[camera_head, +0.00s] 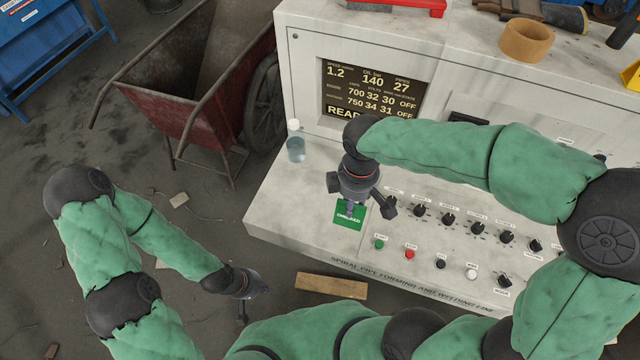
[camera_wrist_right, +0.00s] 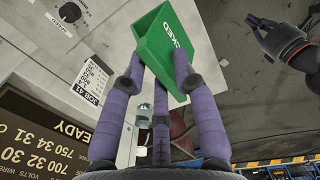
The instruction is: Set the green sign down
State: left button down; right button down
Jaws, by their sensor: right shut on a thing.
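The green sign (camera_head: 348,216) with white lettering shows over the light console's sloped panel, left of the knobs. My right gripper (camera_head: 350,203) is above it and shut on it. In the right wrist view the sign (camera_wrist_right: 153,47) sits between the purple fingers of the right gripper (camera_wrist_right: 160,80), tilted, with part of its lettering readable. I cannot tell whether the sign touches the panel. My left gripper (camera_head: 243,308) hangs low at the left, away from the console. It also shows in the right wrist view (camera_wrist_right: 256,22); its opening is unclear.
The console (camera_head: 295,205) has several knobs (camera_head: 448,219) and buttons right of the sign, and a lit display (camera_head: 372,90). A clear bottle (camera_head: 295,142) stands at its left. A red cart (camera_head: 205,110) is behind left. A wooden block (camera_head: 331,286) lies in front.

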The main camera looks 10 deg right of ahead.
jog(key=shift+w+a+f+b, duration=0.5)
jog(key=shift+w+a+f, duration=0.2)
jog(key=shift+w+f, duration=1.25)
jog(key=shift+w+a+f+b, duration=0.6)
jog(key=shift+w+f, duration=1.1)
jog(key=shift+f, duration=0.35)
jog(key=shift+w+a+f+b, duration=0.45)
jog(key=shift+w+a+f, duration=0.3)
jog(key=shift+w+f, duration=1.2)
jog(key=shift+s+f, duration=0.1)
jog(key=shift+f, duration=0.1)
jog(key=c, duration=1)
grip_release()
jog(key=shift+o, duration=0.2)
jog(key=shift+r, duration=0.1)
notch_tip(320, 180, up, 12)
jog(key=p, duration=0.2)
jog(key=shift+p, duration=0.3)
